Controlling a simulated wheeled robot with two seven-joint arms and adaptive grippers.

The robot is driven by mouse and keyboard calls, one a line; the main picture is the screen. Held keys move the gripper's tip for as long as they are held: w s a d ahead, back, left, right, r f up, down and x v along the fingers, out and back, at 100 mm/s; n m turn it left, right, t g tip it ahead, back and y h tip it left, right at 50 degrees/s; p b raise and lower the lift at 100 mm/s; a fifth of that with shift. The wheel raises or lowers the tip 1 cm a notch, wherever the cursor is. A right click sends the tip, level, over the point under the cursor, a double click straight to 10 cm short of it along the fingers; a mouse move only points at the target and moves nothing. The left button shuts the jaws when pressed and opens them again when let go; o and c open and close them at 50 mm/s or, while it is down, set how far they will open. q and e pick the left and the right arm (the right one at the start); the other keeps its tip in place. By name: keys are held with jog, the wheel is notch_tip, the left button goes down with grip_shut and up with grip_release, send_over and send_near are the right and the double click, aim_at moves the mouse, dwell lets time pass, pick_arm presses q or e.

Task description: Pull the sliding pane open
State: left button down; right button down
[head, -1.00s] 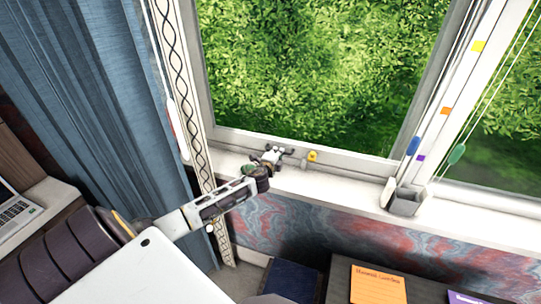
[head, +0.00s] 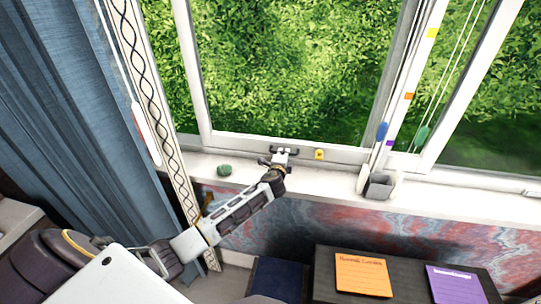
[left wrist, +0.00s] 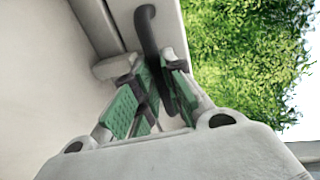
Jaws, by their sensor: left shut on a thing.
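The sliding pane (head: 250,146) is a white-framed window pane with greenery behind it. A gap with greenery shows between its left edge and the outer frame. A dark bar handle (head: 292,150) sits on its bottom rail, beside a yellow tag (head: 319,154). My left gripper (head: 279,160) is at the handle. In the left wrist view its green-padded fingers (left wrist: 155,95) are shut around the dark curved handle (left wrist: 147,27); the fingers partly hide the handle. My right gripper is out of view.
On the sill are a small green object (head: 224,169) left of my gripper and a grey cup (head: 379,186) to the right. Cords with blue and green knobs hang above the cup. A blue curtain (head: 70,130) is at left. A dark box (head: 410,268) with notes stands below.

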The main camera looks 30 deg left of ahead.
pick_arm(q)
jog(key=shift+w+d+f, duration=0.1)
jog(key=shift+w+d, duration=0.1)
jog(key=shift+d, duration=0.55)
jog(key=shift+w+d+f, duration=0.1)
jog(key=shift+w+d, duration=0.1)
jog(key=shift+d, duration=0.55)
jog(key=shift+a, duration=0.25)
jog(key=c, duration=1.5)
grip_release()
jog(key=shift+s+r, duration=0.1)
jog(key=v, duration=1.2)
